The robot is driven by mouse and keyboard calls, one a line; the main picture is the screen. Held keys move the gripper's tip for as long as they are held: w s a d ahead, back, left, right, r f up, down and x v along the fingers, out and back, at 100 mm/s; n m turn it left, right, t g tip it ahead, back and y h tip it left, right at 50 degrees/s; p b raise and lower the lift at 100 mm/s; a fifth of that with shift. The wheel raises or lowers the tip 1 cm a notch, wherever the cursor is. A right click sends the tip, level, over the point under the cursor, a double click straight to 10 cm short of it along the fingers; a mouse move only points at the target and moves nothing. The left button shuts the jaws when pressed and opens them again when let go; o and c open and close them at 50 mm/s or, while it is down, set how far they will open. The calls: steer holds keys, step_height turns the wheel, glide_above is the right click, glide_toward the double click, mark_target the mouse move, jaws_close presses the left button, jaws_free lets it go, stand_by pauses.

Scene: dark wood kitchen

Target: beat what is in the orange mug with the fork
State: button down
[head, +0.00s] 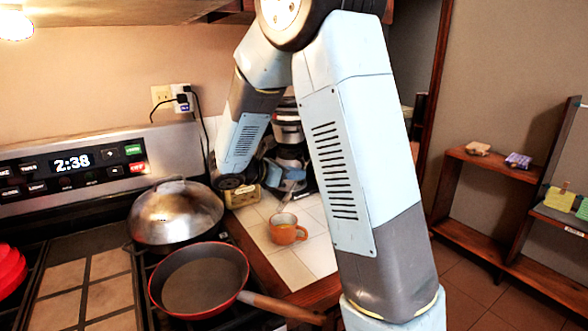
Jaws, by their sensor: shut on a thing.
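The orange mug (287,236) stands upright on the white tiled counter (265,245), right of the stove. Something yellowish shows inside its rim. My gripper (292,182) is above and just behind the mug, partly hidden by my own arm. It is shut on the fork (286,199), a thin grey piece slanting down from the jaws toward the mug. The fork is small in the picture. I cannot tell whether its tip is inside the mug or behind it.
A red pan (205,281) with a wooden handle and a domed metal lid (176,213) are on the stove left of the mug. A kitchen appliance (288,125) stands behind my gripper. Bare tiles lie around the mug. A wooden shelf (485,158) is far right.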

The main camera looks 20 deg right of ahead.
mark_target(289, 199)
steer(key=shift+f, duration=4.3)
steer(key=shift+d, duration=0.1)
